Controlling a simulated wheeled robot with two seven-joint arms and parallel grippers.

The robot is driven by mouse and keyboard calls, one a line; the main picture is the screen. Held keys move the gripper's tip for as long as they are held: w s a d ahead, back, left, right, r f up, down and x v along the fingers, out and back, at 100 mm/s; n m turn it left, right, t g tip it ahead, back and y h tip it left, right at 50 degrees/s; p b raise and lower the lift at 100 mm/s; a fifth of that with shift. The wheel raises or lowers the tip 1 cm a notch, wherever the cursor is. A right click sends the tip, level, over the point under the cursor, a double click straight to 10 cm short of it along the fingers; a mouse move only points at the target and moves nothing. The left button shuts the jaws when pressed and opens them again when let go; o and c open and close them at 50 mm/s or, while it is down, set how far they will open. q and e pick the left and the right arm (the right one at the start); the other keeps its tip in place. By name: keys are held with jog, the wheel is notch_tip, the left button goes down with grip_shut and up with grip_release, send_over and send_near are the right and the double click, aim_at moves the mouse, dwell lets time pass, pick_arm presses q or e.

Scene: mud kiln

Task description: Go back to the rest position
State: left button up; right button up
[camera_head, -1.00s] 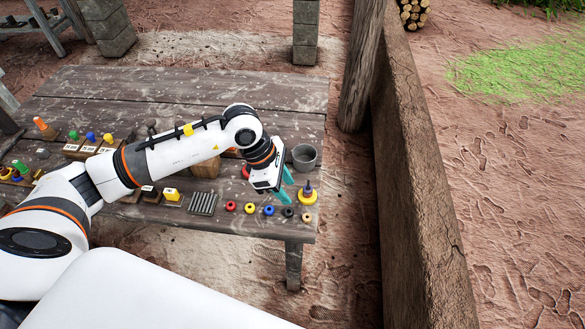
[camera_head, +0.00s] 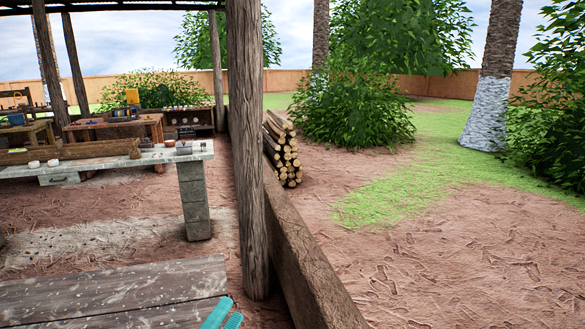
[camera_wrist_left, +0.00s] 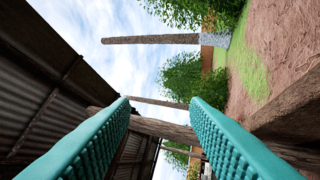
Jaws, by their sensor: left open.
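My left gripper (camera_head: 223,315) shows only as two teal fingertips at the bottom edge of the head view, in front of the near wooden table. In the left wrist view my left gripper (camera_wrist_left: 160,135) has its two teal ribbed fingers wide apart, with nothing between them. Beyond the fingers are sky, trees, a wooden post and a dark corrugated roof. The rest of my left arm is below the head view. My right gripper is in neither view.
The near plank table (camera_head: 110,290) fills the bottom left. A wooden post (camera_head: 247,150) and a low wall (camera_head: 290,250) stand to its right. A pale workbench (camera_head: 180,152) with small items is farther back. Stacked logs (camera_head: 282,150) lie behind the wall. Open ground (camera_head: 450,250) is at right.

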pick_arm(q)
jog(key=s+a+f+n+g+y, duration=0.3)
jog(key=a+f+n+y, duration=0.25)
jog(key=f+n, duration=0.25)
jog(key=s+a+f+n+g+y, duration=0.2)
jog(key=a+f+n+g+y, duration=0.3)
jog(key=f+n, duration=0.35)
jog(key=s+d+f+n+g, duration=0.1)
jog(key=s+f+n+g, duration=0.1)
jog(key=s+f+g, duration=0.45)
jog(key=s+f+n+g, duration=0.2)
jog(key=s+f+n, duration=0.1)
jog(key=s, duration=0.7)
notch_tip(320, 180, down, 26)
jog(key=s, duration=0.1)
jog(key=s+a+f+g, duration=0.2)
jog(key=s+a+f, duration=0.1)
jog(key=s+f, duration=1.2)
jog(key=shift+s+f+m+h, duration=0.2)
jog(key=shift+s+m+h, duration=0.2)
jog(key=shift+s, duration=0.2)
